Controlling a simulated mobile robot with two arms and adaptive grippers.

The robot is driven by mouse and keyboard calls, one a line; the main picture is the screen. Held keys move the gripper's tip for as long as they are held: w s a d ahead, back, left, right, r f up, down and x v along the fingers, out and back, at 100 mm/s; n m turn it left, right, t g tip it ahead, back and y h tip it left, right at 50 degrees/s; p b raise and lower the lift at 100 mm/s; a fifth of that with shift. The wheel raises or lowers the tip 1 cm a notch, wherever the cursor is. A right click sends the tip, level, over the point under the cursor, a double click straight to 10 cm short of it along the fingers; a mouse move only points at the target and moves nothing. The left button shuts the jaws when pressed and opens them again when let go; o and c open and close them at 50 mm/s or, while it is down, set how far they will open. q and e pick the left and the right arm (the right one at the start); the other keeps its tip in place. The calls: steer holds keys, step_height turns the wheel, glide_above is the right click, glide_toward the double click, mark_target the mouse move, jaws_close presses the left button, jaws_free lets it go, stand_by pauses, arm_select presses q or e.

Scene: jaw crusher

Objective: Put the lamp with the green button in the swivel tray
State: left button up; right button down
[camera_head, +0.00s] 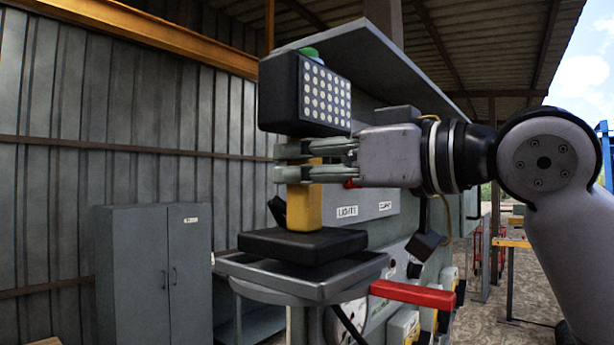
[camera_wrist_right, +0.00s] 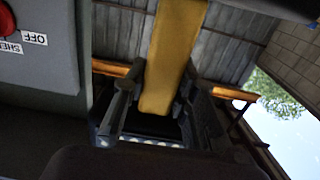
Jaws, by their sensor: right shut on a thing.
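The lamp (camera_head: 305,205) has a black head with a grid of pale LEDs, a green button (camera_head: 309,53) on top, a yellow stem and a flat black base. It stands upright in the head view, with its base over the grey swivel tray (camera_head: 330,288); I cannot tell whether the base touches the tray. My right gripper (camera_head: 297,163) comes in from the right and is shut on the yellow stem, just below the lamp head. In the right wrist view, the yellow stem (camera_wrist_right: 170,60) runs between the fingers. My left gripper is not in view.
A red handle (camera_head: 413,294) sticks out right of the tray. Behind stands a grey machine panel with labels (camera_head: 347,211) and a sloping metal hood (camera_head: 385,60). A grey cabinet (camera_head: 150,275) stands at the left against the corrugated wall.

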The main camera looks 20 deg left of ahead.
steer(key=shift+w+f, duration=0.15)
steer(key=shift+f, duration=0.7)
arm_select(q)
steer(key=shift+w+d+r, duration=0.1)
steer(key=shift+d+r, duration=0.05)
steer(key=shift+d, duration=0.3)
arm_select(e)
steer(key=shift+f, duration=0.1)
steer(key=c, duration=1.3)
jaws_free()
steer(key=shift+f, duration=0.1)
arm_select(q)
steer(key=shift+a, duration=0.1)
